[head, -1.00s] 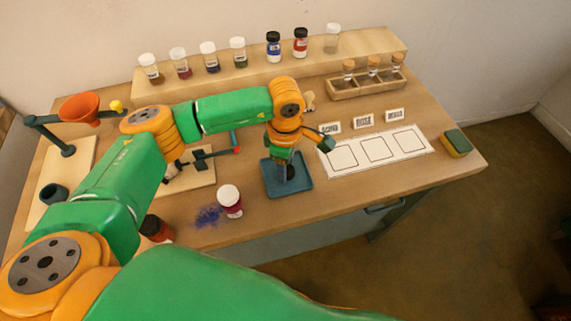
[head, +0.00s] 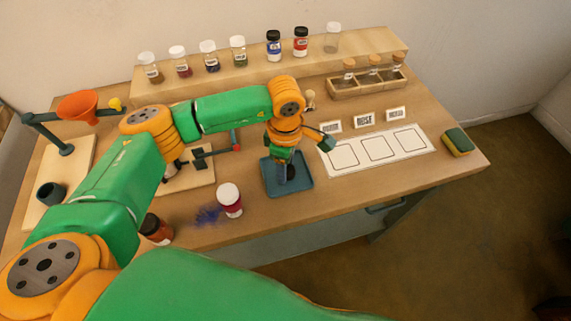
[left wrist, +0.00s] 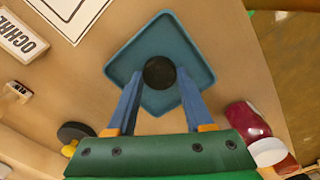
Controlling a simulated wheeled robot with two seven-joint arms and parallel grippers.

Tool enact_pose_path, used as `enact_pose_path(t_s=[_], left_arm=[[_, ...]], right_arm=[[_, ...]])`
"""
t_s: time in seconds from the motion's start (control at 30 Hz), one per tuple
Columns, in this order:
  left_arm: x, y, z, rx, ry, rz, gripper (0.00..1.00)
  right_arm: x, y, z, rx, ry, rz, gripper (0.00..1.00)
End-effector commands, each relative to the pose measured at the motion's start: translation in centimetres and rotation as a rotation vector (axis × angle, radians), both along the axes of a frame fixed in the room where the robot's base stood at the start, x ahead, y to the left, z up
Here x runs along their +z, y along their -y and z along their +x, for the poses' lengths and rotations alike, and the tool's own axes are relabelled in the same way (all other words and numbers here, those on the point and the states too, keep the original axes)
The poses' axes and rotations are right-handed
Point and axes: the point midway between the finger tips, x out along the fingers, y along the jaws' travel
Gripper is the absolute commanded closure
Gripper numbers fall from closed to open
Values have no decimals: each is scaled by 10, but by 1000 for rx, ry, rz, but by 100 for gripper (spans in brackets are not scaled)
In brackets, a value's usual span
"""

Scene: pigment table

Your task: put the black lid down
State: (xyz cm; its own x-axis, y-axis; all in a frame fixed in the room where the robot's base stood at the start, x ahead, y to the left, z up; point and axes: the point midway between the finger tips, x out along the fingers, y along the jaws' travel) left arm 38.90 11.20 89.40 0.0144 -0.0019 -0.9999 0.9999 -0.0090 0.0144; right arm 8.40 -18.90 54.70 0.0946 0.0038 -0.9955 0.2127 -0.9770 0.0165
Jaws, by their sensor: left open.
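The black lid (left wrist: 159,72) lies in the blue tray (left wrist: 196,62), near its middle, as seen in the left wrist view. My left gripper (left wrist: 160,92) is open, pointing down at the tray, with one blue finger on each side of the lid's near edge. I cannot tell whether a fingertip touches the lid. In the head view my left gripper (head: 286,168) is over the blue tray (head: 302,187), and the lid is mostly hidden by the gripper. My right gripper is not in view.
A white-capped jar (head: 230,201) stands left of the tray by spilled blue powder (head: 207,215). A white card with squares (head: 378,150) lies to the right. Several jars stand on the back shelf (head: 205,84). A sponge (head: 457,143) lies at the right edge.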

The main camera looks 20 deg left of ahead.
Motion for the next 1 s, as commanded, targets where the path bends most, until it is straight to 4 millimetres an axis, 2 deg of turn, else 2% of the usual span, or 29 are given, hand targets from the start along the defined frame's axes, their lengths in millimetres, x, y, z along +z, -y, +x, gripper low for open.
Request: enact_pose_path(t_s=[0.03,0.13,0.17,0.3,0.5,0.6,0.73,1.0], left_arm=[[-3,0,-6,-4,-24,3,20],[13,0,-7,-5,-24,4,20],[13,1,-5,-5,-19,3,20],[50,1,-3,-4,-10,2,20],[105,0,-3,-3,-9,2,20],[120,0,-3,-2,-10,2,20],[128,0,-4,-3,-11,3,20],[128,0,-3,-2,-11,2,20]], right_arm=[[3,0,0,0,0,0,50],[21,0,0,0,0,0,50],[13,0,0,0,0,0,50],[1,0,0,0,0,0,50],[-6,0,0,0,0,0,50],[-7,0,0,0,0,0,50],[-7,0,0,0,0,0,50],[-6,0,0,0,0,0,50]])
